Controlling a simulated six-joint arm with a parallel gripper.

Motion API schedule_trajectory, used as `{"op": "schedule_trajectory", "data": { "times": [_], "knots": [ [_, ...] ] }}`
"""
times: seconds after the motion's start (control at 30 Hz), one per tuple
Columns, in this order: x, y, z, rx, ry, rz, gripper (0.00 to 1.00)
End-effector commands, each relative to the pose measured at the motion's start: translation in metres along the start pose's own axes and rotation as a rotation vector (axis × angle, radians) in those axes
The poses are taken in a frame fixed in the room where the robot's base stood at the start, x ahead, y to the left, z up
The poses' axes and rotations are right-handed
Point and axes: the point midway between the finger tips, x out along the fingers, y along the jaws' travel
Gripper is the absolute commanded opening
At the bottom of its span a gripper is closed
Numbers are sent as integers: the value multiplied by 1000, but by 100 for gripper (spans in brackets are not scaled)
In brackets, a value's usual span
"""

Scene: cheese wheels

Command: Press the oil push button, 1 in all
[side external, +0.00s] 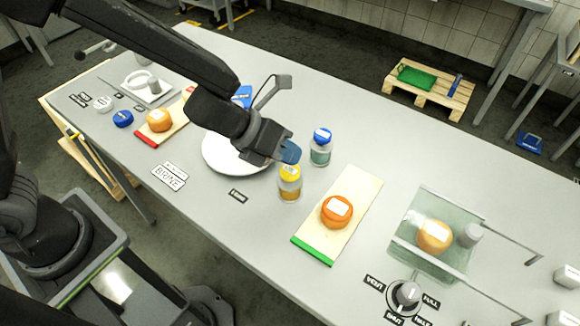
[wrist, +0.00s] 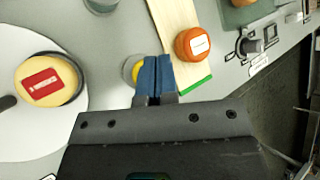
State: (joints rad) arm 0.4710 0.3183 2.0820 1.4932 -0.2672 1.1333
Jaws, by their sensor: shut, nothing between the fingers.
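A jar with a yellow top and yellow-amber contents (side external: 289,190) stands upright on the grey table; it looks like the oil one, but its label is too small to read. Its yellow top (wrist: 136,70) shows in the wrist view, partly hidden by the left finger. A second jar, with a blue top (side external: 321,145), stands just behind it to the right. My gripper (side external: 290,152) is shut and empty, its blue fingertips (wrist: 158,62) close together. They are close above the yellow top, slightly to its right in the wrist view. Whether they touch it, I cannot tell.
A white round plate (side external: 213,155) lies left of the jars; a red-labelled cheese wheel (wrist: 46,82) is on it. An orange cheese (side external: 337,211) sits on a green-edged board (side external: 313,249) to the right. A glass-walled stand (side external: 408,250) and a knob (side external: 406,295) are further right.

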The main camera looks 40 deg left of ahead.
Motion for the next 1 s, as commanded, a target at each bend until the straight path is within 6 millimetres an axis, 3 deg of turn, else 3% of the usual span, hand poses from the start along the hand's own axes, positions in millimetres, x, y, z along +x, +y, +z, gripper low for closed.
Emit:
{"op": "schedule_trajectory", "data": {
  "times": [0.17, 0.7, 1.0],
  "knots": [
    [-2, -2, 1, 0, 0, -2, 0],
    [-34, -25, 24, 2, -1, -2, 0],
    [-35, -25, 26, -1, -1, 0, 0]
  ]
}}
